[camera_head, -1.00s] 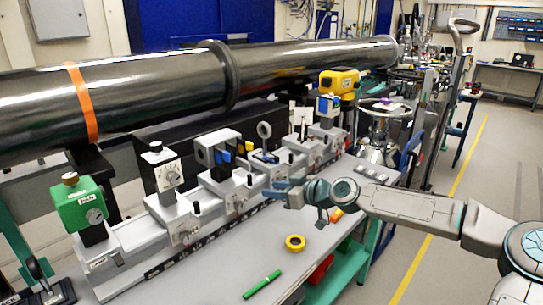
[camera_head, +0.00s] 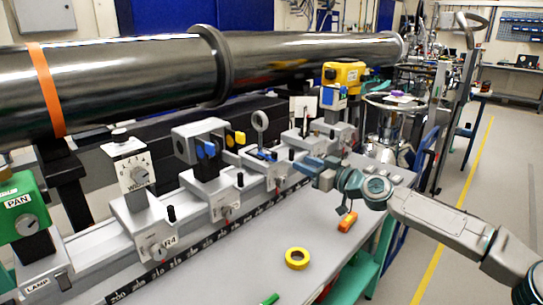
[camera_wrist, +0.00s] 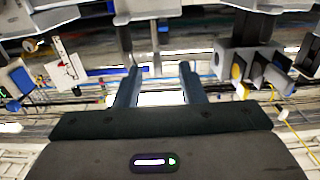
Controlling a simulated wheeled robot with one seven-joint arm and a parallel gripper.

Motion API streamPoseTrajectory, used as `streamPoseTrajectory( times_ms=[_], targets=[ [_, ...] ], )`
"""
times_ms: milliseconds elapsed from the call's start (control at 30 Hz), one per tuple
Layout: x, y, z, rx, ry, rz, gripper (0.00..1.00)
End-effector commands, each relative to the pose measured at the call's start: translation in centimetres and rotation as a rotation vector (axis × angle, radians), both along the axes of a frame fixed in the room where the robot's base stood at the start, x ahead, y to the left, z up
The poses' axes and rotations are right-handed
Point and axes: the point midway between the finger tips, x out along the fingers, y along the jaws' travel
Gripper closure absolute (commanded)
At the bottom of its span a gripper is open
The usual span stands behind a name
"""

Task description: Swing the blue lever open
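The blue tab looks the most like the blue lever, but I cannot be sure. The box also shows at the right of the wrist view (camera_wrist: 240,62), where the picture appears upside down. My gripper (camera_head: 306,166) is over the bench beside the rail, right of the box and apart from it. In the wrist view my gripper's two fingers (camera_wrist: 158,78) are spread with nothing held between them.
A round lens holder (camera_head: 260,122) and a white card (camera_head: 303,107) stand on the rail near my gripper. A yellow device (camera_head: 342,75) stands further back. A yellow tape roll (camera_head: 297,258) and an orange item (camera_head: 347,221) lie on the bench. The long dark pipe (camera_head: 140,82) runs behind.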

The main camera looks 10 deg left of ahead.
Motion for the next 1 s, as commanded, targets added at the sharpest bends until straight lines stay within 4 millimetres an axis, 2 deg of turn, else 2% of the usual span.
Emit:
streamPoseTrajectory(
  times_ms=[167,600,800,1000],
  targets=[
    [1.1,2.5,0.2,-0.001,0.0,0.011,0.64],
    [6.0,8.5,0.2,-0.001,0.001,0.008,0.64],
    [7.6,10.2,0.2,-0.001,0.001,0.006,0.64],
    [8.1,11.0,0.1,-0.001,0.0,0.006,0.64]
  ],
)
